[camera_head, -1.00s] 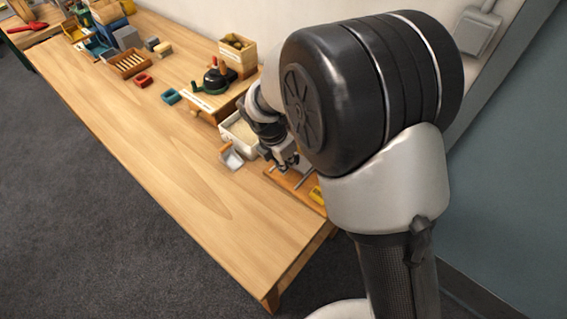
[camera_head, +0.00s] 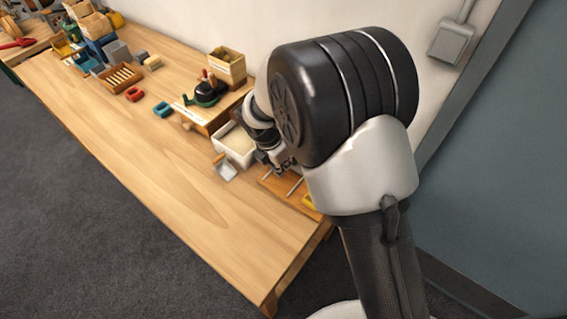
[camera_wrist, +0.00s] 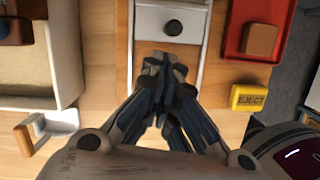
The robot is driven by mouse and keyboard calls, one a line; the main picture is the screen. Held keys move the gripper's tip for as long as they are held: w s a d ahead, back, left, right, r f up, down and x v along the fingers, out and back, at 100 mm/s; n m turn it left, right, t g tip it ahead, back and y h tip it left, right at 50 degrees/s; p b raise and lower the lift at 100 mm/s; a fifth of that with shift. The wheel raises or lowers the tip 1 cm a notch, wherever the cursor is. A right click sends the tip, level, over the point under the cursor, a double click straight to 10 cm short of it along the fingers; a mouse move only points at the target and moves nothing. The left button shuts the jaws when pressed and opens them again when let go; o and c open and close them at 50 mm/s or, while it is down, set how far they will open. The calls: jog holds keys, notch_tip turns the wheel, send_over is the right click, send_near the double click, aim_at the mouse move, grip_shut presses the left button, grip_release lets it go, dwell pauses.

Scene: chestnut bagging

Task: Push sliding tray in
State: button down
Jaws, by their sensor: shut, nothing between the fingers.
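In the wrist view a white sliding tray (camera_wrist: 178,22) with a round black knob lies between two pale rails on a wooden base. My gripper (camera_wrist: 160,68) is shut and empty. Its dark fingertips are just below the tray's white front edge in the picture, near its middle. I cannot tell whether they touch it. In the head view my gripper (camera_head: 276,160) is at the wooden base (camera_head: 283,192) near the right end of the table, and my arm hides most of the tray.
A white bin (camera_wrist: 45,103) and a white scoop (camera_wrist: 58,122) lie to the left. A red tray (camera_wrist: 238,45) holding a brown block (camera_wrist: 260,40) and a yellow EJECT block (camera_wrist: 248,98) lie to the right. The table's front (camera_head: 170,185) is clear.

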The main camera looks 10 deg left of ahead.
jog(key=shift+s+a+r, duration=0.15)
jog(key=shift+s+a, duration=0.5)
jog(key=shift+s, duration=0.35)
jog(key=p+v, duration=0.3)
jog(key=v, duration=0.7)
